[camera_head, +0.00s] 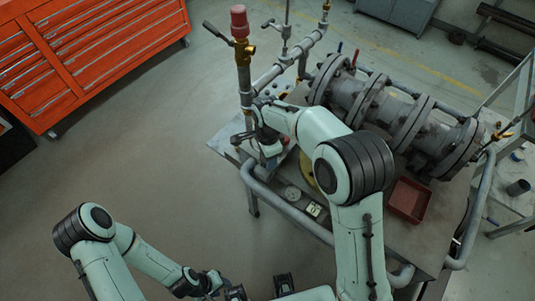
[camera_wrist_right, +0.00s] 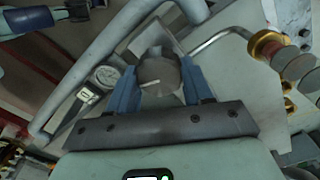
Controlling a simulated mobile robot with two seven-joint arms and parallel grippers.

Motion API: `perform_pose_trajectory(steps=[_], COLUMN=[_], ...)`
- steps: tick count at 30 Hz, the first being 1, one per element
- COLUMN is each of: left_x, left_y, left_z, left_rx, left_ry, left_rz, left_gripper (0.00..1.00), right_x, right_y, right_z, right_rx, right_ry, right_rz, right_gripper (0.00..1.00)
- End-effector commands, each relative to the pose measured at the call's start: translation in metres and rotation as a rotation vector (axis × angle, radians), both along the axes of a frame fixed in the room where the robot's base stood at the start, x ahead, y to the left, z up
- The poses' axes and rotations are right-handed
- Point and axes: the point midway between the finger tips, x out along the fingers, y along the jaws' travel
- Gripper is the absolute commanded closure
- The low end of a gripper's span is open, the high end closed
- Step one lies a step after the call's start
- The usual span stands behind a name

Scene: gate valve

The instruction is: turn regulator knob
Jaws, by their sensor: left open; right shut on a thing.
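The regulator knob (camera_wrist_right: 158,72) is a dark grey ribbed knob with a pale mark on its face, seen in the right wrist view. My right gripper (camera_wrist_right: 158,88) is shut on it, with one blue finger on each side. In the head view my right gripper (camera_head: 268,150) is at the left edge of the metal bench, beside an upright pipe. There the knob is hidden by my wrist and cannot be made out. My left gripper (camera_head: 260,289) is open and empty at the bottom of the head view, low and apart from the bench.
The bench (camera_head: 228,145) carries a large flanged valve pipe (camera_head: 395,115), a dark red tray (camera_head: 409,200) and a round gauge (camera_head: 292,193). A pipe with a red cap (camera_head: 239,22) rises near my right wrist. An orange tool cabinet (camera_head: 90,55) stands upper left. Floor between is clear.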

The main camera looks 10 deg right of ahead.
Motion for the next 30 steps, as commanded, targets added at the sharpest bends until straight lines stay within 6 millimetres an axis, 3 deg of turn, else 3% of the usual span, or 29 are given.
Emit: perform_pose_trajectory(steps=[18,30], left_x=[0.016,0.027], left_y=[0.000,0.000], left_z=[0.025,0.041], left_rx=[0.000,0.000], left_ry=[-0.018,-0.031], left_rz=[0.000,0.000], left_gripper=[0.57,0.57], right_x=[0.000,-0.001], right_y=[0.000,0.001], right_z=[0.003,0.002], right_rx=[-0.001,-0.001], right_ry=[-0.001,-0.002], right_rz=[-0.575,-0.832], right_gripper=[0.80,0.80])
